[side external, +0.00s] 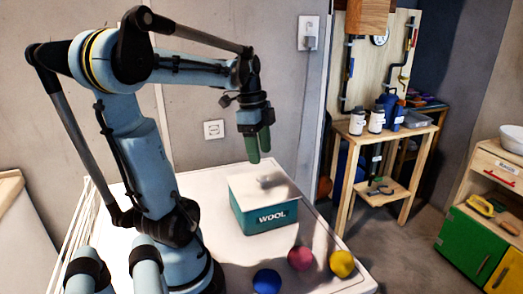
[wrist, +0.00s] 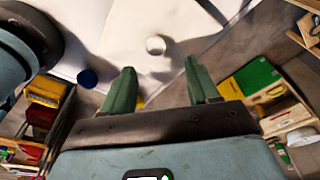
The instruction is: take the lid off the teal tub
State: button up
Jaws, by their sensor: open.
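The tub's teal walls cannot be made out in the wrist view.
A blue ball (side external: 267,281), a pink ball (side external: 300,258) and a yellow ball (side external: 342,263) lie on the table (side external: 315,283) in front of the tub. A wooden shelf stand (side external: 385,138) with bottles is behind right. The space around my fingers is clear.

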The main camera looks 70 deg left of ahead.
aim_at(262, 177)
jog(key=shift+d+f, duration=0.25)
jog(key=shift+f, duration=1.4)
jog(key=shift+d+f, duration=0.2)
jog(key=shift+f, duration=1.45)
grip_shut()
